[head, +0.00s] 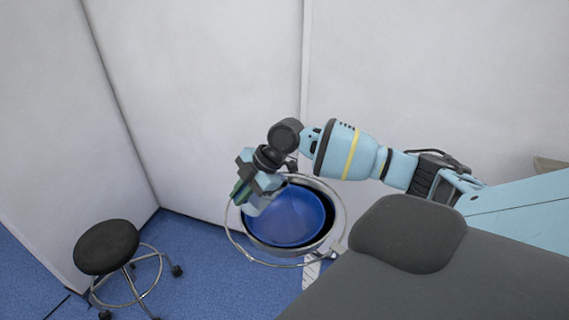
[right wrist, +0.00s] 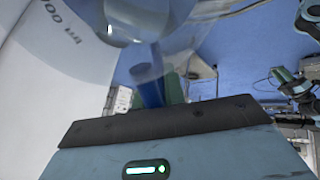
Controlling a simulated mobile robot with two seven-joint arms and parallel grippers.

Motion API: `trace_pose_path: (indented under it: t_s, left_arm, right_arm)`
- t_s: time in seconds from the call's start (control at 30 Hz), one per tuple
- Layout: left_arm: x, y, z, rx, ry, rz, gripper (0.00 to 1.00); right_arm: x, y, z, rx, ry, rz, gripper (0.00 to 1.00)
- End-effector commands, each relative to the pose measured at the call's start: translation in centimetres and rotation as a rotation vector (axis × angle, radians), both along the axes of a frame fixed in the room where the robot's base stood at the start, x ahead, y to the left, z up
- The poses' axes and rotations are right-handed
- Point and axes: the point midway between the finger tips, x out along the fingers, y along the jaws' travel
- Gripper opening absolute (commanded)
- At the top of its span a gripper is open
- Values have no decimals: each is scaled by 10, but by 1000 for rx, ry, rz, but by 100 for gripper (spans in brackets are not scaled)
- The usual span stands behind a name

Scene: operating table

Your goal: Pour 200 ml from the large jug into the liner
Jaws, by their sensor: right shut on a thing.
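The liner (head: 290,218) is a blue, bowl-like lining inside a round metal ring stand in the head view. My right gripper (head: 250,183) is above the left rim of the liner, shut on the large jug. The clear jug (right wrist: 62,22) shows close up in the right wrist view, with printed "ml" marks. In the head view the jug is mostly hidden by the gripper, and its liquid level cannot be read. A light-blue arm with a green-tipped end, seemingly my left gripper (right wrist: 285,78), shows small at the right of the wrist view; its jaws are unclear.
The metal ring (head: 341,210) surrounds the liner. The dark grey operating table (head: 460,285) with its headrest (head: 405,235) lies at the lower right. A black round stool (head: 107,247) stands at the left. White walls close off the back; blue floor is free between stool and ring.

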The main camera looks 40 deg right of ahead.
Motion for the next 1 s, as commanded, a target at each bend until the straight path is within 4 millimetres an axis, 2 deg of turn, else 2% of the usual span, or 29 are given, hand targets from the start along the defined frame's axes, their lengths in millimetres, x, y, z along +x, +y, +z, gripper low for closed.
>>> trace_pose_path:
  t_s: [1.0]
  left_arm:
    - [-4, 0, -6, -1, 12, 0, 24]
  right_arm:
    - [-1, -1, 2, 42, -28, 1, 0]
